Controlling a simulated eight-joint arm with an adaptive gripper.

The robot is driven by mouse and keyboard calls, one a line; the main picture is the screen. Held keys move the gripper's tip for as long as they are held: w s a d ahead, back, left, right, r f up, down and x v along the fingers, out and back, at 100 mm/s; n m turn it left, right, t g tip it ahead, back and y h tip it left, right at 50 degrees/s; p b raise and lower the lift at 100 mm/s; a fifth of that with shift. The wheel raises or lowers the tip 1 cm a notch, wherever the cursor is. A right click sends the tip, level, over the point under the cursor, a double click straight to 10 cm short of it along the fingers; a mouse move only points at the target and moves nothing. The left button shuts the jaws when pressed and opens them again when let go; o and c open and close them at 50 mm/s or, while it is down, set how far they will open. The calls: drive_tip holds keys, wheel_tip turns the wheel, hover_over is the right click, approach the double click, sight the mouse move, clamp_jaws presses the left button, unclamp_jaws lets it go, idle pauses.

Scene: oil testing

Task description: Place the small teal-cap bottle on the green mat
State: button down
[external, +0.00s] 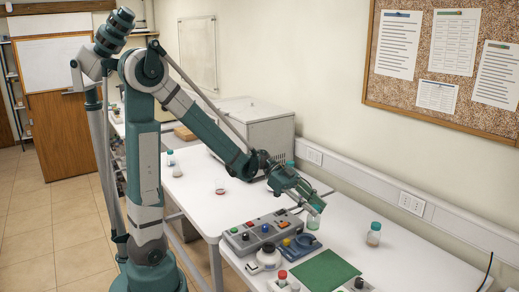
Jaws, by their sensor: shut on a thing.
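My gripper (314,206) is above the white table, behind and a little left of the green mat (322,272). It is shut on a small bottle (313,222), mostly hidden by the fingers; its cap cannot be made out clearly. The bottle's lower end shows below the fingers, near a blue item on the table. The mat lies flat near the table's front and is bare. Another teal-cap bottle (374,234) stands upright on the table, right of my gripper.
A grey control box (262,232) with coloured buttons stands left of the mat. A white round device (268,257) and a red-topped item (282,279) are in front of it. A dark-topped item (359,284) stands at the mat's right corner. The table's right side is clear.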

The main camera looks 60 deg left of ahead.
drive_tip(key=s+d+r+m+g, duration=0.1)
drive_tip(key=s+d+m+g, duration=0.4)
drive_tip(key=s+d, duration=0.4)
drive_tip(key=shift+s+d+g+b, duration=0.3)
drive_tip(key=shift+d+b, duration=0.1)
drive_tip(key=shift+d, duration=0.1)
drive_tip(key=shift+w, duration=0.1)
drive_tip(key=shift+f+b, duration=0.9)
drive_tip(key=shift+f, duration=2.1)
drive_tip(key=shift+f+b, duration=0.6)
drive_tip(key=shift+f, duration=1.3)
drive_tip(key=shift+f, duration=0.15)
drive_tip(key=c, duration=2)
unclamp_jaws()
drive_tip(key=shift+c, duration=0.2)
